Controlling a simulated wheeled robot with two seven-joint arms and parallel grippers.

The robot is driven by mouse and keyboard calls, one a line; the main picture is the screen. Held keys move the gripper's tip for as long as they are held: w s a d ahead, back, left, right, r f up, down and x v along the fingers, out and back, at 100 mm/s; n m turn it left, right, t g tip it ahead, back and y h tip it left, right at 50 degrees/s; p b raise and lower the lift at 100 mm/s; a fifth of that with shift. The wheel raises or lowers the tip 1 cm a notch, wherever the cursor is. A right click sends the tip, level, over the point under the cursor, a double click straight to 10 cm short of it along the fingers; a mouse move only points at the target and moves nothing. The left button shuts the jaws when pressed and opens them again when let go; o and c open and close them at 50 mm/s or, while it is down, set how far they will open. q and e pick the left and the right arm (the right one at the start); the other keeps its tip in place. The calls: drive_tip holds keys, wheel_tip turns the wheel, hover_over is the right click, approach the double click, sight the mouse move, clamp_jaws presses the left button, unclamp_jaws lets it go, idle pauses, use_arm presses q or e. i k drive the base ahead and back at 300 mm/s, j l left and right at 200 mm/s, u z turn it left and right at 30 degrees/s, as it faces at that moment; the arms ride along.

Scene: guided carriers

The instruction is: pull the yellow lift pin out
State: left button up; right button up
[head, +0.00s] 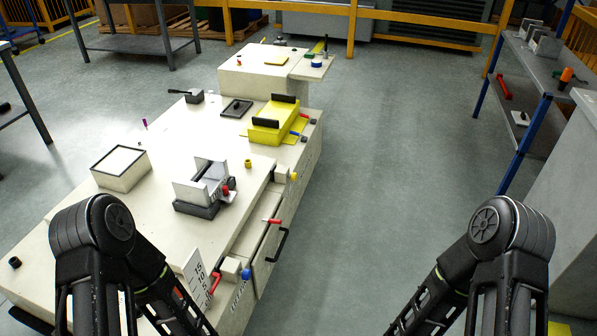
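A small yellow peg (248,163) stands on the cream carrier top (205,135), right of the grey clamp-like fixture. A second small yellow knob (293,176) sits at the carrier's right edge. I cannot tell for certain which of these is the lift pin. A larger yellow block (272,124) with black bars lies farther back on the carrier. My two arms come in at the bottom left and bottom right, but their fingers are outside the picture. Neither arm touches the yellow pieces.
The grey fixture (202,187) with a red knob and a white-topped box (120,168) stand on the carrier. Red handles (215,283) and a black handle (278,246) stick out on its right side. The floor (400,160) to the right is clear up to a shelf (530,75).

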sight(293, 177)
drive_tip(key=i+l+u, duration=0.1)
drive_tip(key=i+l, duration=0.2)
drive_tip(key=l, duration=0.15)
drive_tip(key=i+l, duration=0.3)
drive_tip(key=l, duration=0.2)
drive_tip(key=i+l+u, duration=0.15)
drive_tip(key=i+l, duration=0.45)
drive_tip(key=l, duration=0.4)
drive_tip(key=i+l+u, duration=0.15)
drive_tip(key=i+l, duration=0.15)
drive_tip(key=l, duration=0.2)
drive_tip(key=i+l, duration=0.25)
drive_tip(key=l, duration=0.3)
drive_tip(key=i+l+u, duration=0.15)
drive_tip(key=l, duration=0.4)
drive_tip(key=i+l, duration=0.3)
drive_tip(key=l, duration=0.25)
drive_tip(key=u, duration=0.05)
